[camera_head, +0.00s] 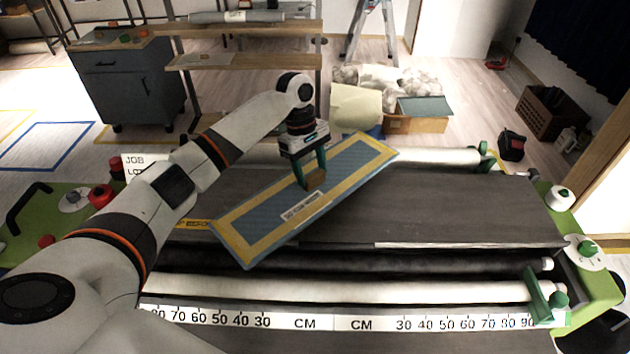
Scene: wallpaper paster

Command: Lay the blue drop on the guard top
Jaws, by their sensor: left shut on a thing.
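The blue drop (352,163) is a long flat blue panel with a yellow border and a small white label. It lies diagonally in the picture, its near end at the lower left and its far end at the upper right. My left gripper (315,182) is shut on a small brown piece at the middle of the drop. The drop is over the guard top (460,205), a wide dark flat surface on the machine, and hides part of its left side. Whether the drop touches the guard top is hard to tell. My right gripper is not in view.
White rollers (440,291) and a centimetre scale (330,322) run along the machine's front. Green end frames with knobs (585,250) stand at both sides. A red knob (101,197) is at the left. The right half of the guard top is clear.

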